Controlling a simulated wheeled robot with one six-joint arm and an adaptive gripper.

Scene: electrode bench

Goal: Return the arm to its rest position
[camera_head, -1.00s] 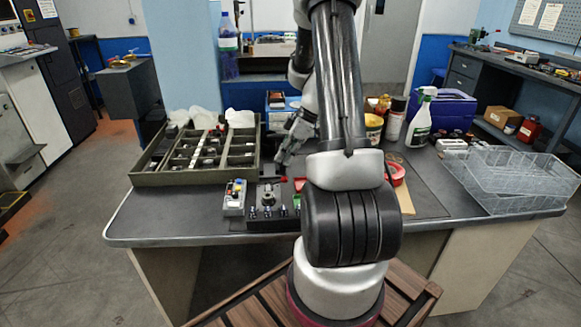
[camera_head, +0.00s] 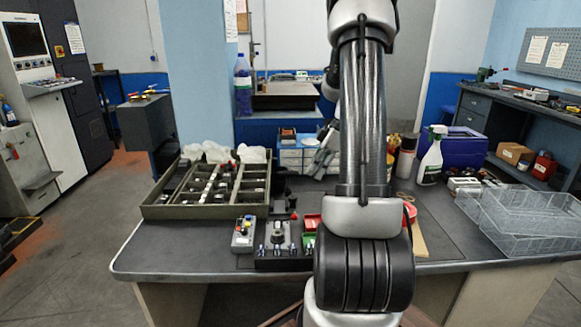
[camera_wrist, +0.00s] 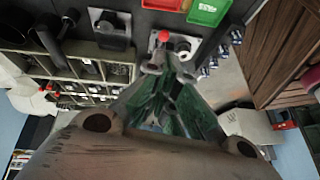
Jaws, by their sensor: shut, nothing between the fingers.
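My arm (camera_head: 363,120) rises upright through the middle of the head view, over the front of the bench (camera_head: 180,262). My gripper (camera_head: 316,168) shows partly behind the arm, above the far part of the bench and right of the divided tray. In the wrist view its fingers (camera_wrist: 170,68) are together with nothing held. They hang over the bench, with the control box and its red knob beyond them in the picture. The arm's links hide part of the gripper in the head view.
A divided tray (camera_head: 147,212) of parts stands at the bench's left. A control box (camera_head: 277,254) and a small button box (camera_head: 243,235) sit at the front. A spray bottle (camera_head: 431,160) and wire baskets (camera_head: 530,220) stand at the right. The bench's front left is clear.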

